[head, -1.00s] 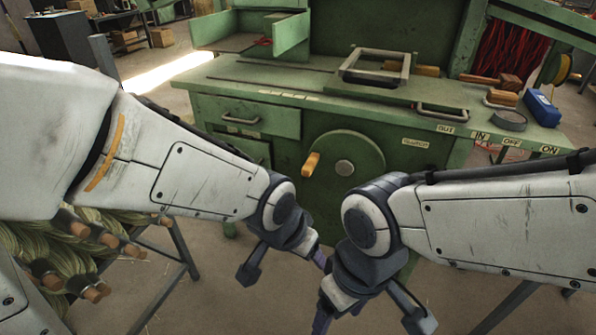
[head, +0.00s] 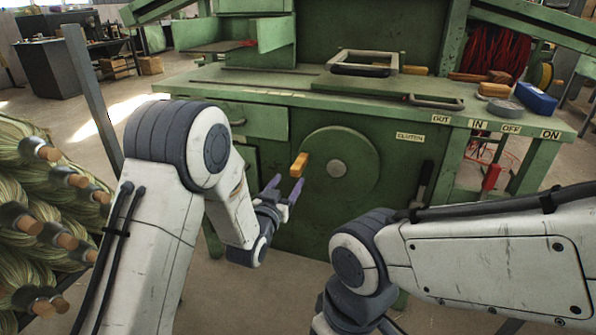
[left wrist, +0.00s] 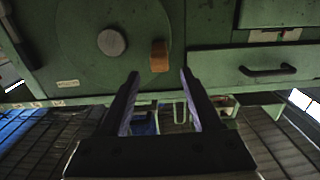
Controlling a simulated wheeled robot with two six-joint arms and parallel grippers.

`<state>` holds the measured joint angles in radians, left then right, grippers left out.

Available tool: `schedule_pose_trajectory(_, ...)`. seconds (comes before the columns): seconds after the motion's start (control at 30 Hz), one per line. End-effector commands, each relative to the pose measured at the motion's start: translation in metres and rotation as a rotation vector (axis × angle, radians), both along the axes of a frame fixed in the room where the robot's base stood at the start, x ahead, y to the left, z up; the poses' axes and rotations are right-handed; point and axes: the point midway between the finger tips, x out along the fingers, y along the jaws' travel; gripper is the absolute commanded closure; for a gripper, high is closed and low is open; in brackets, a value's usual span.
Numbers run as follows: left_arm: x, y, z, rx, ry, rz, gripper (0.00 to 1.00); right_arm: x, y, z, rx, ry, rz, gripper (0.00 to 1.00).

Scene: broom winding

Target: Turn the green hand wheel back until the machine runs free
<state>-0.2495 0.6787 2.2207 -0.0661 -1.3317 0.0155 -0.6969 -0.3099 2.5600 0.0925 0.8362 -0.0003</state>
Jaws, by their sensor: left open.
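The green hand wheel (head: 350,185) is a round disc on the front of the green machine, with a grey hub (head: 337,168) at its middle. Its orange-yellow handle (head: 299,165) sticks out at the left of the hub. My left gripper (head: 282,187) is open and empty, just left of and below the handle, apart from it. In the left wrist view the handle (left wrist: 159,56) lies beyond and between the two open fingertips (left wrist: 160,76), and the hub (left wrist: 111,42) is to its left. My right arm reaches in from the right; its gripper is cut off at the bottom edge.
The machine's top holds a grey frame (head: 365,70) and a blue box (head: 536,98). A rack of straw bundles (head: 40,200) stands at the left.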

Motion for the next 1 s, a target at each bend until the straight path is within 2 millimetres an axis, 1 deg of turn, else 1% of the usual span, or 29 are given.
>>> schedule_pose_trajectory(0.03,0.009,-0.004,0.000,-0.001,-0.003,-0.001,0.35,0.000,0.000,-0.002,0.000,0.000,0.000,0.23)
schedule_pose_trajectory(0.2,0.041,-0.014,-0.001,-0.001,-0.002,-0.001,0.35,0.000,0.000,-0.007,0.000,0.000,0.000,0.23)
schedule_pose_trajectory(0.4,0.068,-0.023,-0.001,0.000,0.000,-0.001,0.35,0.000,0.000,-0.011,0.000,0.000,0.000,0.23)
schedule_pose_trajectory(0.6,0.080,-0.027,0.000,0.001,0.002,-0.001,0.35,0.000,0.000,-0.013,0.000,0.000,0.000,0.23)
schedule_pose_trajectory(0.87,0.081,-0.027,0.000,0.001,0.003,-0.001,0.35,0.000,0.000,-0.012,0.000,0.000,0.000,0.23)
schedule_pose_trajectory(0.97,0.081,-0.027,0.000,0.001,0.003,-0.001,0.69,0.000,0.000,-0.012,0.000,0.000,0.000,0.23)
schedule_pose_trajectory(1.0,0.081,-0.027,0.000,0.001,0.003,-0.001,0.85,0.000,0.000,-0.012,0.000,0.000,0.000,0.23)
